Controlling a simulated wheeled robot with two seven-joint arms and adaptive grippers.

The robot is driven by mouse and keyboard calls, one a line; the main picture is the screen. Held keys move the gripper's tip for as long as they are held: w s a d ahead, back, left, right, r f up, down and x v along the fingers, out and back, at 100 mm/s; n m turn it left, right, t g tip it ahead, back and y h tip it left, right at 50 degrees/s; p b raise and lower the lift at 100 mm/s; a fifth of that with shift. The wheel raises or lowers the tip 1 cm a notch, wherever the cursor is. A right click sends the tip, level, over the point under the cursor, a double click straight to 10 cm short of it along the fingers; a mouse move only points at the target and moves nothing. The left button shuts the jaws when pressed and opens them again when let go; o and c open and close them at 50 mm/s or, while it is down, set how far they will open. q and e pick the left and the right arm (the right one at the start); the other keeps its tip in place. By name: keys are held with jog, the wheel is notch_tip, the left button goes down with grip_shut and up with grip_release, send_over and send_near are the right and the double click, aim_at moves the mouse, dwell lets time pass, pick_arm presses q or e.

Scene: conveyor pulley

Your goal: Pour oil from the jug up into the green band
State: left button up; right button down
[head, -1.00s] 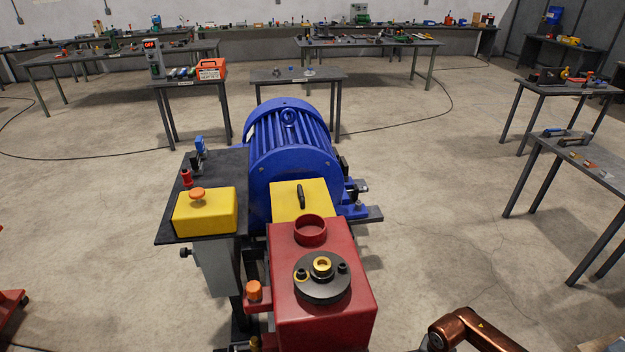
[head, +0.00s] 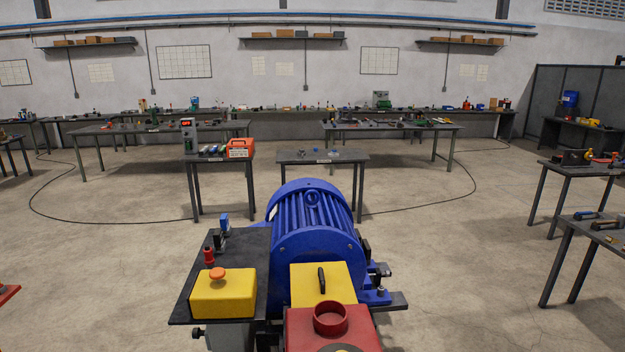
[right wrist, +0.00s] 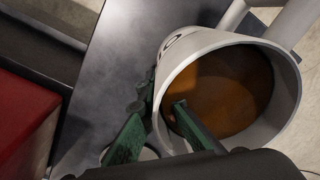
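The grey-white jug (right wrist: 288,62) is in the right wrist view, its open mouth facing the camera. Brown oil (right wrist: 225,95) shows inside it. My right gripper (right wrist: 158,110) is at the jug's near left side. Its two green fingers are apart: one lies left of the jug's wall, the other overlaps the mouth. I cannot tell whether they press on the jug. In the head view, the red housing (head: 300,332) with a round open red collar (head: 330,318) is at the bottom edge. No green band is visible. My left gripper is out of view.
A blue motor (head: 312,220) stands behind the housing, with a yellow cover (head: 322,285) between them. A yellow box with an orange button (head: 222,295) sits on a dark plate at left. Tables with tools stand farther back; open floor lies on both sides.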

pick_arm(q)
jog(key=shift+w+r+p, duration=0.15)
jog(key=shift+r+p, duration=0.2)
pick_arm(e)
jog(key=shift+r, duration=0.45)
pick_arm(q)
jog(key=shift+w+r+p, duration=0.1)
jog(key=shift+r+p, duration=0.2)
pick_arm(e)
jog(key=shift+r, duration=0.35)
pick_arm(q)
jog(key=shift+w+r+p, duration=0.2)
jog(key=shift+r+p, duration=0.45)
jog(key=shift+p, duration=0.05)
pick_arm(e)
jog(key=shift+r, duration=0.85)
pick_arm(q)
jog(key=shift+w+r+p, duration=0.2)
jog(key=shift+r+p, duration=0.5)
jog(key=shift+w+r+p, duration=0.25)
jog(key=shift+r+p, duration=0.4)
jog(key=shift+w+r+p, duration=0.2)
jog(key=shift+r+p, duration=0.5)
pick_arm(e)
jog(key=shift+r, duration=2.9)
